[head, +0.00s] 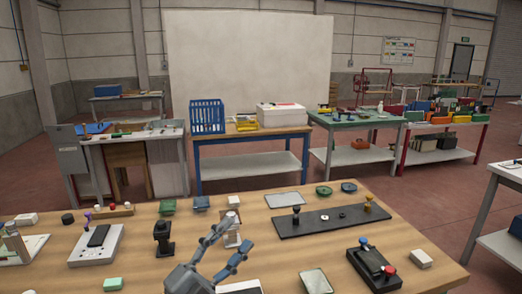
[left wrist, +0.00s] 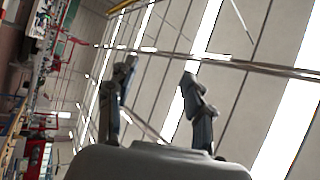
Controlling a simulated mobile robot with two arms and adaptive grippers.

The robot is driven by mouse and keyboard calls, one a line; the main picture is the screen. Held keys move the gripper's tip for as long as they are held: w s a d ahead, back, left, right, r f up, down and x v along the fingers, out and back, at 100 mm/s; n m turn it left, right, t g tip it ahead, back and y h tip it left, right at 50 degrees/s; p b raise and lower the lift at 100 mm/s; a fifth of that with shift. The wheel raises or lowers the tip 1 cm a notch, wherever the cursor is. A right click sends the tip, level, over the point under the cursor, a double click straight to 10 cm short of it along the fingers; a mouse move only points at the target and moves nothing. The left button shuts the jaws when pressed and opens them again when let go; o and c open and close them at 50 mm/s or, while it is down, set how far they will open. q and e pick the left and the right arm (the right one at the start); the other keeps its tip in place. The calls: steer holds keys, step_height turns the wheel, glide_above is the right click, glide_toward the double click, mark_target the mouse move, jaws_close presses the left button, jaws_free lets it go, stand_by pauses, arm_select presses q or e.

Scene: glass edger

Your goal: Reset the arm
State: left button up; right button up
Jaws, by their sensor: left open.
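My left gripper (head: 238,231) is at the bottom middle of the head view, over the near part of the wooden workbench (head: 330,240). Its grey fingers are apart and nothing is between them. In the left wrist view the two fingers (left wrist: 158,70) also stand apart, with the wall and ceiling behind them, tilted. The left gripper hides part of a small light-coloured item behind it. My right gripper does not show in either view.
On the workbench, a black plate with knobs (head: 330,221) and a black fixture with a red knob (head: 373,268) are at right. A black clamp-like device (head: 163,238) and a light board (head: 97,245) are at left. Other tables (head: 250,133) stand beyond an open floor.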

arm_select(q)
steer(key=a+f+n+t+y, duration=0.1)
steer(key=a+f+n+y, duration=1.05)
steer(key=n+y, duration=0.25)
steer(key=s+a+f+n+g+y, duration=0.1)
steer(key=s+a+f+n+g, duration=0.15)
steer(key=f, duration=0.25)
steer(key=s+a+f+n+g+y, duration=0.1)
steer(key=s+f+n+g, duration=0.1)
steer(key=s+f, duration=0.25)
steer(key=s+f+n+g, duration=0.1)
steer(key=s+f+g, duration=0.45)
steer(key=s, duration=0.35)
steer(key=s+f+n+g, duration=0.1)
steer(key=s+f+g, duration=0.3)
steer(key=s+f, duration=0.45)
steer(key=s+f+g, duration=0.1)
steer(key=s+f, duration=0.1)
steer(key=f, duration=1.1)
steer(key=s+f+g, duration=0.1)
steer(key=s+f, duration=0.1)
steer(key=f, duration=1.1)
steer(key=s+a+f, duration=0.3)
steer(key=s+f, duration=1.2)
steer(key=s, duration=0.1)
steer(key=shift+m+g, duration=0.35)
steer(key=shift+g, duration=0.05)
